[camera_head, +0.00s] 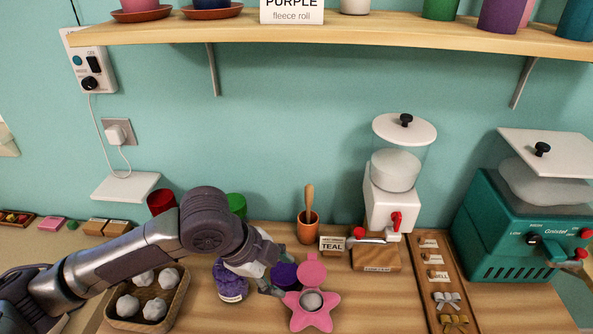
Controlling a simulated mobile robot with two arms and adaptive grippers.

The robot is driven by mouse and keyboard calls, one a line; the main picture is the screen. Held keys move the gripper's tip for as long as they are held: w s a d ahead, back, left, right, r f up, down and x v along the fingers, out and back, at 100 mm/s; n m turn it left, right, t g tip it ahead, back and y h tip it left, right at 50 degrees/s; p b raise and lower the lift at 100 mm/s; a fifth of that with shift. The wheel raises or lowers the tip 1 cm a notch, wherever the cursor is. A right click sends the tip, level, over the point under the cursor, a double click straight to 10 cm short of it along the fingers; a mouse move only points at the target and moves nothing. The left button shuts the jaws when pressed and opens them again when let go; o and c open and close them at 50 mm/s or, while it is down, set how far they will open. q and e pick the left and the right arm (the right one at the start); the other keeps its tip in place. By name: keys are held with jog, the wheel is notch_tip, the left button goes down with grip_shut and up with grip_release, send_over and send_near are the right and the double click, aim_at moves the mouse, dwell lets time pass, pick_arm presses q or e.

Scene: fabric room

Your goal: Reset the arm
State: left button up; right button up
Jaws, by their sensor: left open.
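My left arm reaches in from the left, over a wicker basket (176,312) of white lumps. Its gripper (266,283) is open and points down at the worktop. It is between a jar with purple contents (231,284) on its left and a small purple piece (285,275) on its right. The arm partly hides the jar's top, and I cannot tell whether the fingers touch anything. A pink star-shaped item (311,303) with a silvery round centre lies just right of the gripper. My right gripper does not show.
A clear-topped dispenser (390,195), a "TEAL" sign (332,245) and a terracotta pot (308,228) stand behind. A wooden tray (430,280) with bows and a teal machine (515,235) are right. A shelf (330,30) spans above.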

pick_arm(q)
jog(key=s+d+f+n+t, duration=0.2)
jog(key=s+f+n, duration=0.4)
jog(key=n, duration=0.2)
jog(key=s+a+f+n+g+y, duration=0.1)
jog(key=s+a+f+n+y, duration=0.1)
jog(key=s+a+f+n, duration=0.5)
jog(key=s+a+f+n+y, duration=0.3)
jog(key=s+a+n, duration=0.15)
jog(key=a, duration=0.45)
notch_tip(320, 180, down, 28)
jog(key=s+g, duration=0.1)
jog(key=s, duration=0.2)
jog(key=s+a+f+m+g, duration=0.1)
jog(key=s+a+f, duration=0.2)
jog(key=s+f, duration=1.1)
jog(key=shift+s+g, duration=0.3)
jog(key=shift+s, duration=0.6)
